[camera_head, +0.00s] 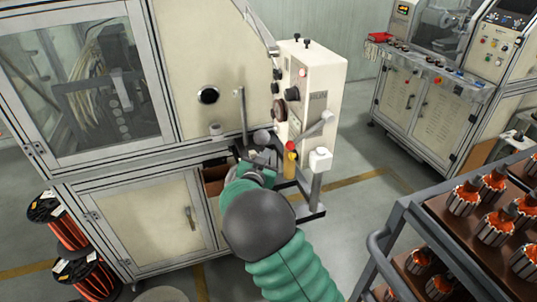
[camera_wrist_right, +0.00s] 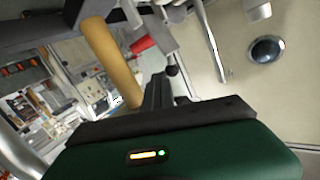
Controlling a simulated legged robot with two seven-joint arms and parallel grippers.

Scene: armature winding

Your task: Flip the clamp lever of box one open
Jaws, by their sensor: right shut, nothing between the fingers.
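A cream control box (camera_head: 318,90) with knobs and buttons stands at the right end of the large winding machine. A thin upright metal lever (camera_head: 242,108) rises to its left; a slim metal bar (camera_wrist_right: 213,45) shows in the right wrist view. I cannot tell for sure which part is the clamp lever of box one. My right gripper (camera_head: 266,160) is below the control box, partly hidden by my green arm. In the right wrist view its dark fingers (camera_wrist_right: 165,90) are shut and empty, near a small black ball (camera_wrist_right: 172,70). My left gripper is out of view.
A yellow post (camera_head: 290,165) with a red top (camera_head: 291,146) stands close right of my right gripper; the post also shows in the wrist view (camera_wrist_right: 112,60). A rack (camera_head: 405,215) of armatures stands at right. Wire spools (camera_head: 70,235) sit at left.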

